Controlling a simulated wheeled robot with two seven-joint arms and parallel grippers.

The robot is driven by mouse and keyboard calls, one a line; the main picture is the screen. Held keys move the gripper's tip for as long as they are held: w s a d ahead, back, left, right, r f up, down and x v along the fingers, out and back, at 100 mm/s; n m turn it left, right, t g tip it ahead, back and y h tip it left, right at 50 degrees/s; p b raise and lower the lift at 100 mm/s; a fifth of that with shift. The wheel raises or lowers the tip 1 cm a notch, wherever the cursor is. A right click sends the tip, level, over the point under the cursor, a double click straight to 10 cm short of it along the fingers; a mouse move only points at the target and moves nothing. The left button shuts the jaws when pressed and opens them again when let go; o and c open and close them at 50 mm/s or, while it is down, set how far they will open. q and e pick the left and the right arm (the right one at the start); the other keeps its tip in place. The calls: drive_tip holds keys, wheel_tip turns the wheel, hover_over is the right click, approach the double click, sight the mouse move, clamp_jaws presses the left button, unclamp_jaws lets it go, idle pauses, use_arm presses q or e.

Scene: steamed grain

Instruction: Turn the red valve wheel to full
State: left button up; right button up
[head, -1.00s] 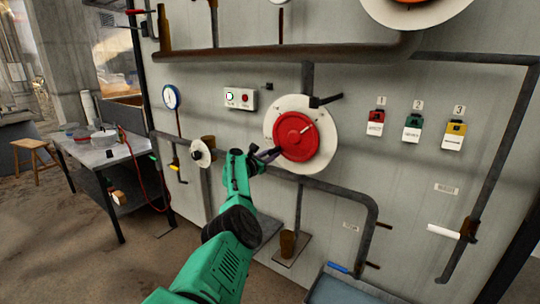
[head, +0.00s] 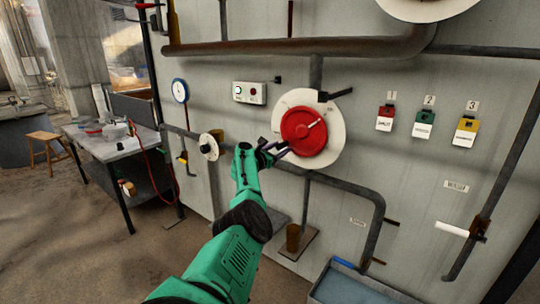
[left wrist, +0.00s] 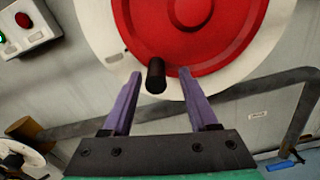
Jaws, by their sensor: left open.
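The red valve wheel (head: 307,134) sits on a round white plate (head: 332,138) on the grey wall panel. It fills the top of the left wrist view (left wrist: 225,35), with a dark handle peg (left wrist: 155,75) at its lower rim. A light pointer line on the wheel slants to the upper right in the head view. My left gripper (head: 280,153) is at the wheel's lower left. In the left wrist view its purple fingers (left wrist: 160,75) are open, with the peg between the tips and a gap on each side. My right gripper is not in view.
A rusty pipe (head: 290,48) runs above the wheel and a grey pipe (head: 345,190) below it. A gauge (head: 180,90), a button box (head: 249,92) and several coloured tags (head: 424,120) are on the panel. A bench (head: 115,148) stands at left.

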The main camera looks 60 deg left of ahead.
use_arm(q)
drive_tip(key=shift+s+d+r+p, duration=0.15)
drive_tip(key=shift+s+d+p, duration=0.2)
drive_tip(key=shift+s, duration=0.1)
drive_tip(key=shift+v, duration=0.9)
drive_tip(key=b+v, duration=0.2)
drive_tip(key=v, duration=0.9)
drive_tip(key=shift+f+b, duration=0.2)
drive_tip(key=shift+b, duration=0.2)
drive_tip(key=shift+s+d, duration=0.1)
drive_tip(key=shift+d, duration=0.05)
drive_tip(key=shift+c, duration=0.2)
